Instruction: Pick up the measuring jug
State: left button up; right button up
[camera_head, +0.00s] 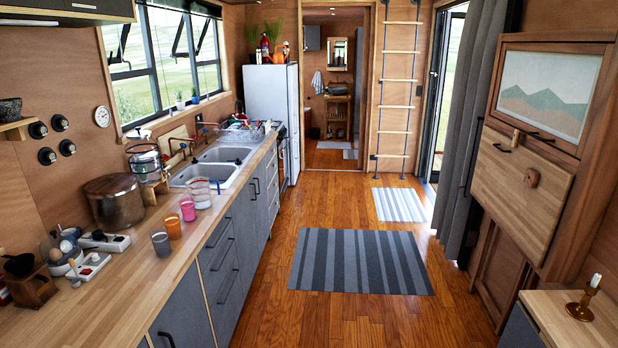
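The measuring jug (200,192) appears to be the clear vessel with faint reddish marks that stands upright on the wooden counter (140,262) at the left. It is close to the front edge of the double sink (215,168). Nothing is touching it from above. A pink cup (187,209) stands just in front of it. Neither of my grippers shows in the head view.
An orange cup (173,227) and a grey cup (161,244) line the counter's edge. A brown lidded pot (115,200) stands to the left. The floor beside the cabinets is clear, with a striped rug (360,262). A candle holder (580,307) stands at right.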

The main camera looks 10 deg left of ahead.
aim_at(198, 188)
jog(key=i, duration=1)
jog(key=i+u, duration=0.15)
jog(key=i, duration=0.9)
jog(key=l, duration=0.1)
